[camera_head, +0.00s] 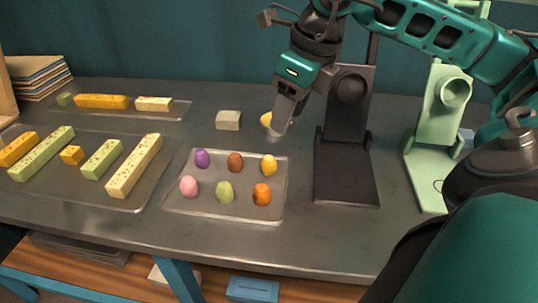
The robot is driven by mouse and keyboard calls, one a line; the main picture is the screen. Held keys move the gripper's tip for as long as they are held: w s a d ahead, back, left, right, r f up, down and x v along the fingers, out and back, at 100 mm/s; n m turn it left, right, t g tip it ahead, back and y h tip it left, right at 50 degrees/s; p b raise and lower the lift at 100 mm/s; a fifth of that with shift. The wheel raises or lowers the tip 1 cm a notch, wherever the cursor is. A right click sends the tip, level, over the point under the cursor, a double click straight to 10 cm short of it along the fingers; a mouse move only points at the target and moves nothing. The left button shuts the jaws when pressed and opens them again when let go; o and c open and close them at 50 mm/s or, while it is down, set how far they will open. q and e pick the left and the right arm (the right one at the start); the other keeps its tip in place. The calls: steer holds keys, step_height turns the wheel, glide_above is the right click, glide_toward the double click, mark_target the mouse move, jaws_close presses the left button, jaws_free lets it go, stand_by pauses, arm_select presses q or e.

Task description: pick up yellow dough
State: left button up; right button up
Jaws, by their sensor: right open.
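A yellow lump of dough (266,119) lies on the metal table, right of a pale beige block. It is partly hidden behind my right gripper (280,125), which points down right beside it in the picture. My right gripper is open; its fingers overlap in this view, and I cannot tell whether they touch the dough. Another yellow piece (269,165) sits at the upper right of the small tray (225,213), nearer the front than the gripper. My left gripper is not in view.
The small tray also holds several coloured lumps. A black stand (346,172) is close to the right of the gripper, and a pale green stand (432,165) is farther right. A beige block (228,120) lies left of the dough. Trays with yellow and green bars fill the left.

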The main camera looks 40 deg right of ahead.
steer(key=b, duration=0.1)
glide_above(269, 166)
steer(key=s, duration=0.2)
steer(key=f, duration=0.7)
steer(key=shift+w+d+f, duration=0.15)
steer(key=shift+d, duration=0.2)
steer(key=shift+b+x, duration=0.35)
steer(key=shift+x, duration=2.45)
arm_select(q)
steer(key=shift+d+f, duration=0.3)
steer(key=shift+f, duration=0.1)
arm_select(e)
steer(key=c, duration=0.8)
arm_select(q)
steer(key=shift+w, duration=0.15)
